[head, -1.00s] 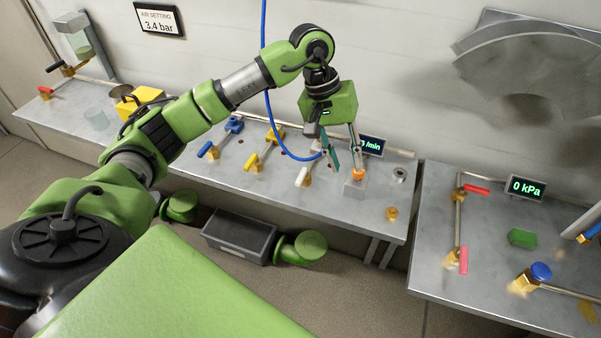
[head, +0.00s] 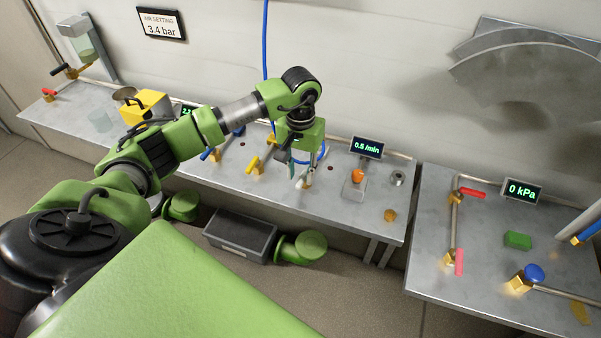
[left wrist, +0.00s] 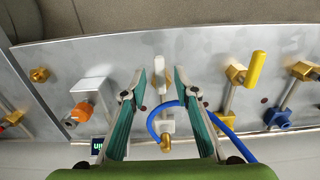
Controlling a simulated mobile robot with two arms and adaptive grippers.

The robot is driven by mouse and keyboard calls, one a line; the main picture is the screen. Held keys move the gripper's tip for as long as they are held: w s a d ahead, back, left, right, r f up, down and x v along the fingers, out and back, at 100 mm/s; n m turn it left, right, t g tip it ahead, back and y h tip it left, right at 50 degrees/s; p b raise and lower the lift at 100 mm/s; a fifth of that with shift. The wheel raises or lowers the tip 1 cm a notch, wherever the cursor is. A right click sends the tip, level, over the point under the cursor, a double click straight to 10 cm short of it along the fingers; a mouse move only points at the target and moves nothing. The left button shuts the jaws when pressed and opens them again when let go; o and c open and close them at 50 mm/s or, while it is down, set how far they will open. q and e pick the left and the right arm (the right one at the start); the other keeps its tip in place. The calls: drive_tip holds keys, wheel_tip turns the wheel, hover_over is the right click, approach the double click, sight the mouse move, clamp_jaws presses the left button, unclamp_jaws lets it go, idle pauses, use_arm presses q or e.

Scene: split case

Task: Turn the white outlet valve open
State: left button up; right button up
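The white outlet valve shows in the head view as a small white handle (head: 299,183) on a brass body, low on the middle bench. In the left wrist view its white handle (left wrist: 158,67) points away from the wall side, in line with the pipe. My left gripper (head: 298,172) is above the valve, pointing down. In the left wrist view its two green-padded fingers (left wrist: 158,78) are apart, one on each side of the handle, with gaps showing. I cannot tell how far above the handle the fingertips are. My right gripper is not in view.
A blue hose (left wrist: 221,119) loops beside the valve. A yellow-handled valve (head: 255,165) stands to the left in the head view. An orange knob on a pale block (head: 355,189) and a flow display (head: 367,147) are to the right. A pressure display (head: 524,190) stands on the right bench.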

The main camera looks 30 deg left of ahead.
use_arm(q)
drive_tip(key=shift+f, duration=1)
clamp_jaws()
